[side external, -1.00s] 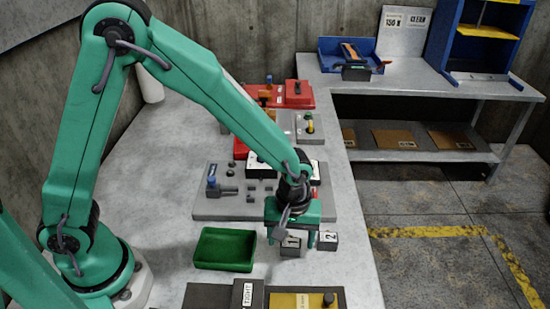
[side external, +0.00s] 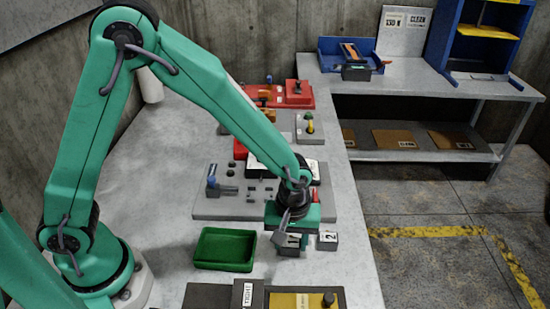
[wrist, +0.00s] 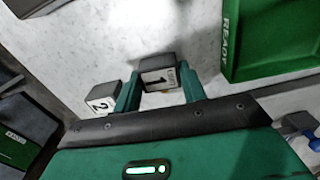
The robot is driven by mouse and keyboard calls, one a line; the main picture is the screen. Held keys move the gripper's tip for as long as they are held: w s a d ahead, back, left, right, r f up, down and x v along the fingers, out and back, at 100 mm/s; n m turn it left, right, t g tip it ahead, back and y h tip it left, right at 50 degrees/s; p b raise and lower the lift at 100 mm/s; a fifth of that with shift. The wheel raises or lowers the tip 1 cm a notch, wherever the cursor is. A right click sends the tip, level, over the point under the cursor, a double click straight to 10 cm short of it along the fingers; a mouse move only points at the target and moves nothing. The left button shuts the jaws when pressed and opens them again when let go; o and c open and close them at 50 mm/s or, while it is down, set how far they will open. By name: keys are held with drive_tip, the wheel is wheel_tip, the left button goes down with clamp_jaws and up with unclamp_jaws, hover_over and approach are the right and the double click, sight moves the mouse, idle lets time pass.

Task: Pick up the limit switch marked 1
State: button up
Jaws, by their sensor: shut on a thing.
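The limit switch marked 1 (wrist: 159,74) is a small dark grey block with a white label, held between my gripper's two green fingers in the wrist view. My gripper (wrist: 160,92) is shut on it. In the side view my gripper (side external: 291,240) is low over the bench, and the switch (side external: 288,250) is partly hidden beneath it. I cannot tell whether the switch touches the bench. The limit switch marked 2 (side external: 327,241) stands close to its right; in the wrist view the switch marked 2 (wrist: 103,98) is just left of the fingers.
A green tray (side external: 224,250), labelled READY in the wrist view, lies left of my gripper. A grey fixture plate (side external: 225,206) with pegs lies behind it. A dark box and a yellow panel (side external: 300,299) are in front. Bare bench (side external: 345,265) lies to the right.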

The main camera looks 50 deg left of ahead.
sight(291, 244)
drive_tip(key=shift+r, duration=0.15)
drive_tip(key=shift+r, duration=0.55)
drive_tip(key=r, duration=0.3)
drive_tip(key=shift+s+d, duration=0.15)
drive_tip(key=shift+s, duration=0.05)
drive_tip(key=s+d+r, duration=0.5)
drive_tip(key=s+r, duration=0.1)
drive_tip(key=s, duration=0.3)
drive_tip(key=shift+s+d+r, duration=0.3)
drive_tip(key=shift+s+d, duration=0.05)
drive_tip(key=shift+w, duration=0.2)
